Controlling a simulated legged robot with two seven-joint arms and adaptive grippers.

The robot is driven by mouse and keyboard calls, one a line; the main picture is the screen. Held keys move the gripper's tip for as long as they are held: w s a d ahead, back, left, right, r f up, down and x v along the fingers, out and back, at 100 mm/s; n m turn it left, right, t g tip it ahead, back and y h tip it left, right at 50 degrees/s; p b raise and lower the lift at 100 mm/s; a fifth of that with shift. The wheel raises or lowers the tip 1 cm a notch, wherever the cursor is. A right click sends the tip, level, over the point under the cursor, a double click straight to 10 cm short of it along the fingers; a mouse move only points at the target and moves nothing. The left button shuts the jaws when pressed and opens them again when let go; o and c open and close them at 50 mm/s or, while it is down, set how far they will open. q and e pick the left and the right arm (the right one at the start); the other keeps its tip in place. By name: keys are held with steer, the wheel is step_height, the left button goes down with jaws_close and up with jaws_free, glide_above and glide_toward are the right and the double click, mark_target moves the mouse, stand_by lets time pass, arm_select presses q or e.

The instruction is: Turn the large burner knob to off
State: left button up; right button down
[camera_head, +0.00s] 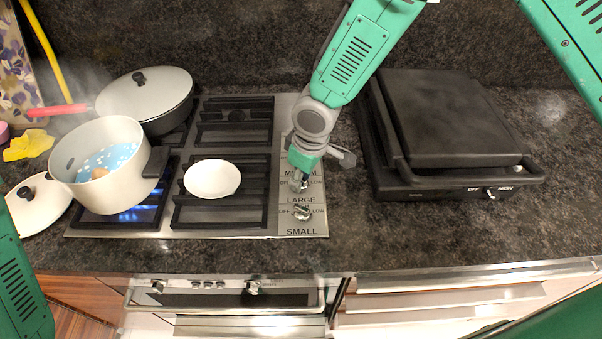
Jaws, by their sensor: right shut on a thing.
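The hob's control strip has metal knobs with printed labels. The large burner knob (299,187) sits just above the word LARGE and is partly covered by my right gripper (301,176). That gripper points down and is shut on the large burner knob. The knob's exact angle is hard to read behind the fingers. A blue flame (135,214) burns at the front left burner under a white pot (98,165). Part of my left arm shows at the lower left edge, but its gripper is out of view.
The small burner knob (302,212) is just in front. A white plate (212,179) rests on the front right grate. A lidded pan (146,97) stands at the back left. A black grill (447,122) stands to the right. The counter front right is clear.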

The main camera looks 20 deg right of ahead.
steer(key=shift+w+a+r+n+p, duration=0.1)
steer(key=shift+r+n+p, duration=0.05)
steer(key=shift+n+p, duration=0.4)
steer(key=shift+n, duration=0.45)
steer(key=shift+n+p, duration=0.65)
steer(key=shift+n, duration=0.05)
steer(key=c, duration=1.6)
jaws_free()
steer(key=shift+w, duration=0.1)
steer(key=shift+o, duration=0.2)
steer(key=shift+g, duration=0.3)
